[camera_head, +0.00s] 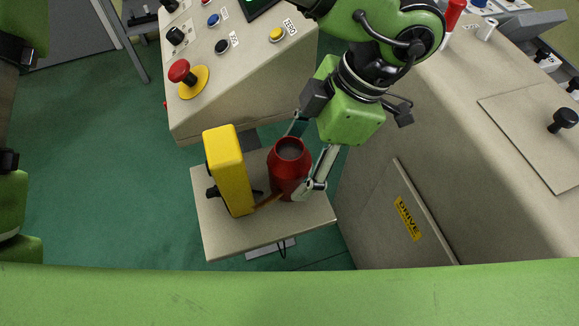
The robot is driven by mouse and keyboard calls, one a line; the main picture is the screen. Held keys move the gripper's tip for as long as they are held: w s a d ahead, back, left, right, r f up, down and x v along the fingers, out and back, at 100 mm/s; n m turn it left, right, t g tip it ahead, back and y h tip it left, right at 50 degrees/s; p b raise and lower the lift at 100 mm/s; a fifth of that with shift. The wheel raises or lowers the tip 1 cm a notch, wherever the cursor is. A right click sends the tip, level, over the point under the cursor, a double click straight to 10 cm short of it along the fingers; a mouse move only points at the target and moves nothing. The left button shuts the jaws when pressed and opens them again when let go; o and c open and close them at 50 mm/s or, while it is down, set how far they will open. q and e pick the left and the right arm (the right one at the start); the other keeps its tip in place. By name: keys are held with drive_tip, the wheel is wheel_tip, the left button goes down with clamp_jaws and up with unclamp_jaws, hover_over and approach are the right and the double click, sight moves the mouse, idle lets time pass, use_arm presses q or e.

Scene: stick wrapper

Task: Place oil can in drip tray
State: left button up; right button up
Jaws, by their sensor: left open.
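A red can (289,179) with a dark round top stands upright on a small beige table (220,238); it looks like the oil can. My left gripper (297,162) is open at the can. One finger is behind the can and the other is along its right front side; contact cannot be told. I cannot make out a clear drip tray in this view. My right gripper is not in view.
A yellow block-shaped object (228,170) with a black knob stands close left of the can. A control console (240,85) with a red button (181,72) is behind, and a large beige cabinet (440,150) stands at right.

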sight(289, 173)
use_arm(q)
drive_tip(key=p+x, duration=0.1)
drive_tip(key=x, duration=0.3)
drive_tip(key=shift+a+f, duration=0.1)
drive_tip(key=shift+f, duration=0.15)
drive_tip(key=c, duration=1.6)
drive_tip(key=shift+o, duration=0.2)
